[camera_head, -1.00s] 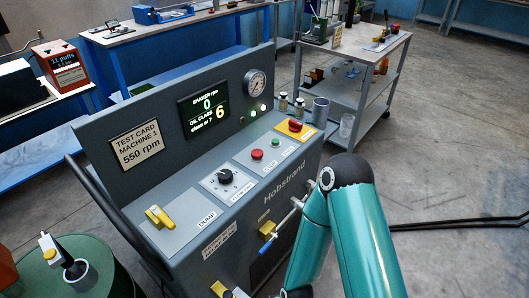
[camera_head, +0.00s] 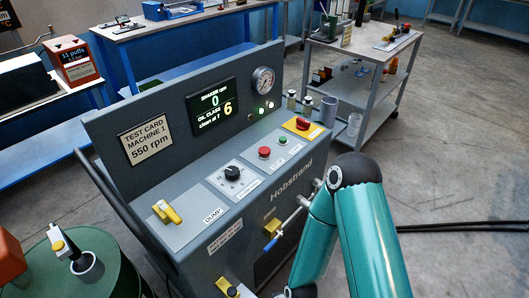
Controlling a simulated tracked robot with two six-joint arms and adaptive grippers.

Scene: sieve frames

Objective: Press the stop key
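The stop key is most likely the red round button (camera_head: 264,152) on the sloped panel of the grey machine (camera_head: 120,107); the small label in front of it is hard to read. A smaller green button (camera_head: 283,142) sits just right of it. The display (camera_head: 214,105) reads shaker rpm 0 and oil class 6, clean at 7. A teal arm of mine (camera_head: 365,235) stands in front of the machine's right side, apart from the buttons in the picture. Neither gripper shows.
A black dial (camera_head: 232,172), a yellow dump lever (camera_head: 166,212) and a red switch on a yellow plate (camera_head: 303,124) share the panel. A blue-tipped handle (camera_head: 271,244) juts from the front. A green drum (camera_head: 115,258) stands left, a grey cart (camera_head: 372,59) behind right.

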